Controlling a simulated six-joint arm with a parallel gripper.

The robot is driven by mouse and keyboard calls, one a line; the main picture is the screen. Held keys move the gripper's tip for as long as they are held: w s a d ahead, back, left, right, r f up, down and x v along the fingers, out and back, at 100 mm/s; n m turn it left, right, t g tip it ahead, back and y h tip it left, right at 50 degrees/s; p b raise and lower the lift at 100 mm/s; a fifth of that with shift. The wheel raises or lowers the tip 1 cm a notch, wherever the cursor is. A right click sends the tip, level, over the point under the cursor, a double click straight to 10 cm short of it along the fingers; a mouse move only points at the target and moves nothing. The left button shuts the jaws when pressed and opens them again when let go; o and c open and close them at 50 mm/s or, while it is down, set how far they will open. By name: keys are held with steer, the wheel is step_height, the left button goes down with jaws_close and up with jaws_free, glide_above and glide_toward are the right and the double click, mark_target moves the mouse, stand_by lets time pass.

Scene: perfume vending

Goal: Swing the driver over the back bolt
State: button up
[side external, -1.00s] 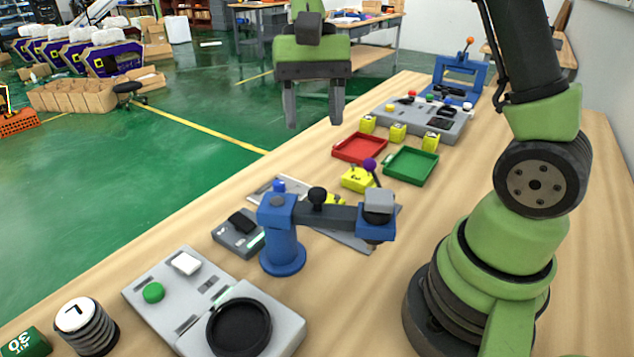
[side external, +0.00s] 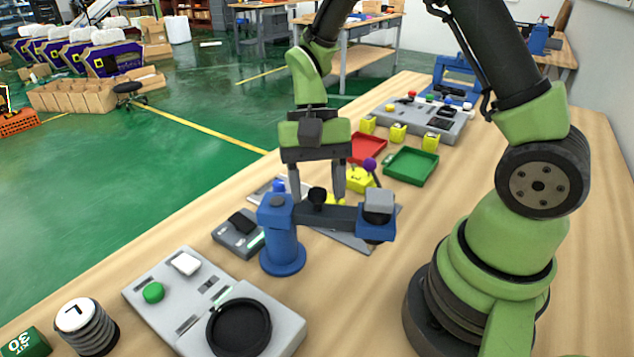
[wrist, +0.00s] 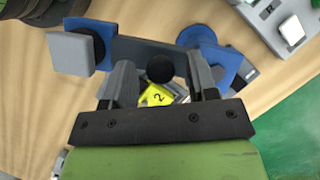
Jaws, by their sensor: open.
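The driver is a blue post (side external: 283,235) with a dark swing arm (side external: 336,216) reaching right to a grey and blue head (side external: 378,212). A black round knob (side external: 317,196) stands on the arm; it also shows in the wrist view (wrist: 160,68). My gripper (side external: 318,190) points down at the knob, its fingers apart. In the wrist view, the open fingers (wrist: 161,74) lie on either side of the knob; I cannot tell if they touch it. A yellow block marked 2 (wrist: 158,98) lies below, partly hidden by the arm and gripper. I cannot make out the back bolt.
A purple-knobbed lever (side external: 370,165) stands just behind the head. Red (side external: 368,148) and green (side external: 410,167) trays lie farther back. A grey panel with a black round dish (side external: 239,327) sits in front. The right of the table has bare wood beside my base.

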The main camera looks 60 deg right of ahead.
jaws_close()
steer(key=shift+d, duration=0.1)
steer(key=n, duration=0.1)
steer(key=w+d+n+h, duration=0.1)
steer(key=n, duration=0.1)
steer(key=w+d+n+g, duration=0.1)
steer(key=n, duration=0.1)
steer(key=shift+h, duration=0.4)
steer(key=shift+w+d+n+h, duration=0.15)
steer(key=shift+w+n+h, duration=0.3)
steer(key=shift+n, duration=0.6)
steer(key=shift+w+d+n+h, duration=0.2)
steer(key=shift+w+n+h, duration=0.25)
steer(key=shift+n, duration=0.65)
steer(key=shift+w+d+n+h, duration=0.15)
steer(key=shift+w+n+h, duration=0.3)
steer(key=shift+n, duration=0.6)
steer(key=shift+w, duration=0.15)
